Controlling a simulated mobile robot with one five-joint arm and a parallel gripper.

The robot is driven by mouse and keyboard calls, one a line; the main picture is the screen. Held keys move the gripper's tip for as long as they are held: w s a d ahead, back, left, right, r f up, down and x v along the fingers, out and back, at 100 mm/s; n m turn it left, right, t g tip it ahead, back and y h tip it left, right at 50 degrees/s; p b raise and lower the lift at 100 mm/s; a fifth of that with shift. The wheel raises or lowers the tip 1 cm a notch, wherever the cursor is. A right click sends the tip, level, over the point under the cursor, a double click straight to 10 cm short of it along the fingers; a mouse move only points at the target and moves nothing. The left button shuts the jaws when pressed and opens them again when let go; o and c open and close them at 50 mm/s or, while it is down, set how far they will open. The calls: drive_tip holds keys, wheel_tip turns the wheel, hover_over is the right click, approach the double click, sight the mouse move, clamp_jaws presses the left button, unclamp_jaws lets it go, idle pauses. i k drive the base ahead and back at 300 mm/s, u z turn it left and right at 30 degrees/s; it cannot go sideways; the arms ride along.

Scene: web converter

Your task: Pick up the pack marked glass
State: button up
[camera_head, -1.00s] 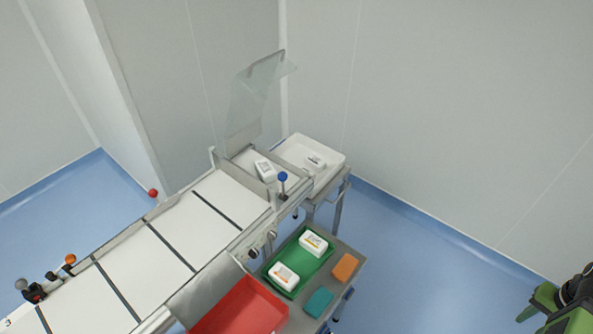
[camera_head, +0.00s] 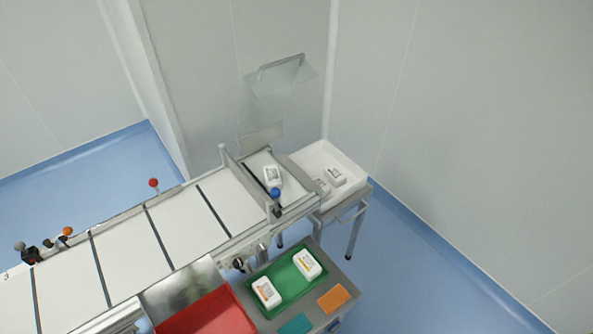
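Several white packs are in view, and their printing is too small to read, so I cannot tell which is marked glass. One pack with a grey label (camera_head: 272,176) lies at the far end of the conveyor (camera_head: 180,222). Two more, the left pack (camera_head: 321,186) and the right pack (camera_head: 335,176), lie in the white tray (camera_head: 352,163) past the conveyor's end. A pack with a yellowish mark (camera_head: 307,265) and a pack with an orange mark (camera_head: 266,292) lie on the green tray (camera_head: 286,277). My gripper is not in view.
A red bin (camera_head: 208,314) stands beside the conveyor. A clear guard (camera_head: 275,95) rises above the conveyor's end. Blue floor at right is clear.

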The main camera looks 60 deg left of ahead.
sight(272, 173)
drive_tip(key=z, duration=0.05)
drive_tip(key=i, duration=1.95)
drive_tip(key=z, duration=3.65)
drive_tip(key=k, duration=1.55)
drive_tip(key=z, duration=1.45)
